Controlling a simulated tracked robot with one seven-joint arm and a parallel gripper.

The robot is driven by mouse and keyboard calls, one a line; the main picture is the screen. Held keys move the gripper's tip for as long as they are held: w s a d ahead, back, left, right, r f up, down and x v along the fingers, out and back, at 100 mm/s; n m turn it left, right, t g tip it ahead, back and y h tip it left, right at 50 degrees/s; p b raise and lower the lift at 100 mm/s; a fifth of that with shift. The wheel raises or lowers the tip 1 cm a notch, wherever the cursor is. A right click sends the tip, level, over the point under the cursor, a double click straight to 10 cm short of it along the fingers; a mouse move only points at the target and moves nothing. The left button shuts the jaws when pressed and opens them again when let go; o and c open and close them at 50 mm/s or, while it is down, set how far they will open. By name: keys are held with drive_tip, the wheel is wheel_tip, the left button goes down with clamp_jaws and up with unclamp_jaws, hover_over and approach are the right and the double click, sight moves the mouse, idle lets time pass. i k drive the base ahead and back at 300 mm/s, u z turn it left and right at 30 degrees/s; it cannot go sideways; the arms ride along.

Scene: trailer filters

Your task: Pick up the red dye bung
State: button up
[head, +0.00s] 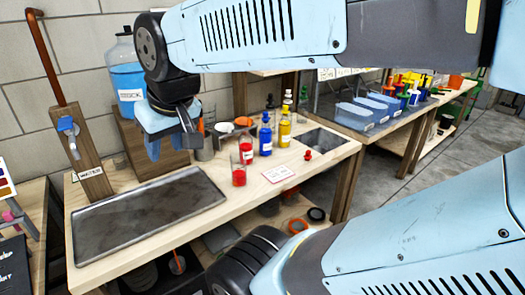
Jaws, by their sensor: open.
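A small red bung (308,154) sits on the wooden bench, just in front of the dark inset plate and to the right of the dye bottles. I take it as the red dye bung. A bottle with red dye (246,150) stands to its left and seems to have no stopper. My gripper (171,146) hangs well to the left, above the back of the bench near the large blue jug. It is open and apart from the bung, with nothing visible between its fingers.
A blue bottle (266,136) and a yellow bottle (285,128) stand between my gripper and the bung. A beaker of red liquid (239,176) and a white card (279,174) are at the front. A dark metal tray (150,218) fills the bench's left side.

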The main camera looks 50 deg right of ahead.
sight(307, 156)
drive_tip(key=u, duration=0.5)
drive_tip(key=k, duration=2.05)
drive_tip(key=z, duration=1.9)
drive_tip(key=i, duration=1.7)
drive_tip(key=z, duration=0.05)
